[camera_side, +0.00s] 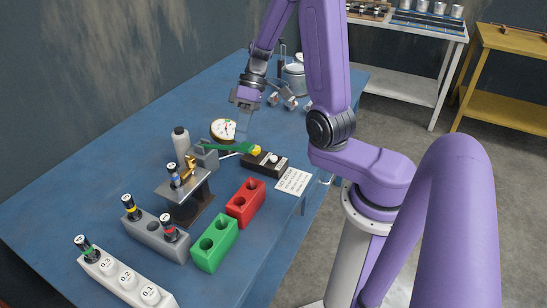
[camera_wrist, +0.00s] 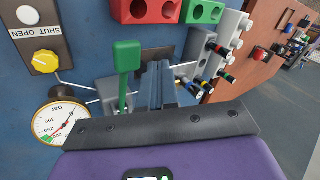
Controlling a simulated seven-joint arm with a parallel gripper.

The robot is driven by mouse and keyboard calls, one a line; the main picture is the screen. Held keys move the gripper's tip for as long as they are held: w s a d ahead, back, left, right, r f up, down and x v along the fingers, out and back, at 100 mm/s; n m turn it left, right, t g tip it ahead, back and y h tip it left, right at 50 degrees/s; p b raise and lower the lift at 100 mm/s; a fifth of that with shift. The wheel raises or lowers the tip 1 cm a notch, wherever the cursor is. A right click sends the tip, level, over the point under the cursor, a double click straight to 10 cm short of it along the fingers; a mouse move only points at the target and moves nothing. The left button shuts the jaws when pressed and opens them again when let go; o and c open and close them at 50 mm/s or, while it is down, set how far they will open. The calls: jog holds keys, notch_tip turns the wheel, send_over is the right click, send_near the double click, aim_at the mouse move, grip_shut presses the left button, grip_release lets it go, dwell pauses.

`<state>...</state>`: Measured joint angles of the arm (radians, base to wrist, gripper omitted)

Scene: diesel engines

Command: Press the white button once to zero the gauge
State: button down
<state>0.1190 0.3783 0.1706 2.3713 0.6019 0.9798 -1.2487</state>
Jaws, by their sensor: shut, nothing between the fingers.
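The white button (camera_wrist: 27,14) is round and sits on a dark control box (camera_wrist: 62,40). A yellow knob (camera_wrist: 45,61) and a "SHUT OPEN" label share that box. In the side view the button (camera_side: 274,159) faces up, right of the knob. The round gauge (camera_side: 224,129) has a white face; in the wrist view the gauge (camera_wrist: 62,124) shows a red needle. My gripper (camera_side: 243,132) is in the air near the gauge, behind and left of the box, apart from the button. In the wrist view its fingers (camera_wrist: 160,66) are together and empty.
A green lever (camera_wrist: 126,55) stands between my fingers and the box. A test stand (camera_side: 183,184), red block (camera_side: 246,203), green block (camera_side: 214,242) and grey holder (camera_side: 155,236) stand nearer the camera. A white card (camera_side: 293,181) lies beside the box.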

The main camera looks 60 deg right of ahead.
jog(key=shift+w+d+f+m+t+y, duration=0.15)
jog(key=shift+d+m+t, duration=0.25)
jog(key=shift+d, duration=0.35)
jog(key=shift+w+d+f+m+t+y, duration=0.15)
jog(key=shift+d+m+t, duration=0.15)
jog(key=shift+d+t, duration=0.3)
jog(key=m+t+h, duration=0.2)
jog(key=m+t, duration=0.2)
jog(key=t, duration=0.1)
send_over(277, 156)
jog(key=shift+f, duration=0.9)
jog(key=shift+a+f, duration=0.1)
jog(key=shift+f, duration=4.35)
jog(key=shift+f, duration=0.15)
jog(key=shift+f, duration=0.25)
